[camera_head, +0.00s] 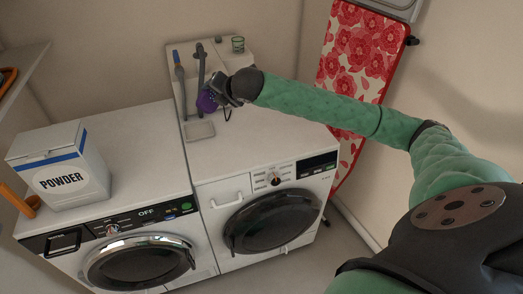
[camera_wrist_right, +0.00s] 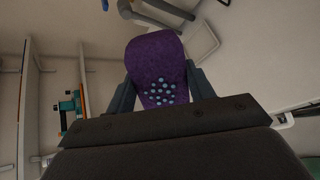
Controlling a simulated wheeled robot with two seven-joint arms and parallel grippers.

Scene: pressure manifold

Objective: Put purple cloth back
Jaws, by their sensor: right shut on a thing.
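The purple cloth (camera_head: 206,102) is at my right gripper (camera_head: 222,94), above the back of the right-hand white machine. In the right wrist view the purple cloth (camera_wrist_right: 155,58) fills the space between the two fingers of my right gripper (camera_wrist_right: 158,85). It has a cluster of pale blue dots on its lower part. The right gripper is shut on it. In the head view the gripper hides part of the cloth. My left gripper is not in view.
Behind the cloth stand a grey pipe or tap (camera_head: 201,65), a blue-topped brush (camera_head: 179,75) and a green glass (camera_head: 238,44). A small pale dish (camera_head: 199,130) lies in front. A powder box (camera_head: 62,170) stands on the left machine. A floral ironing board (camera_head: 352,60) leans at right.

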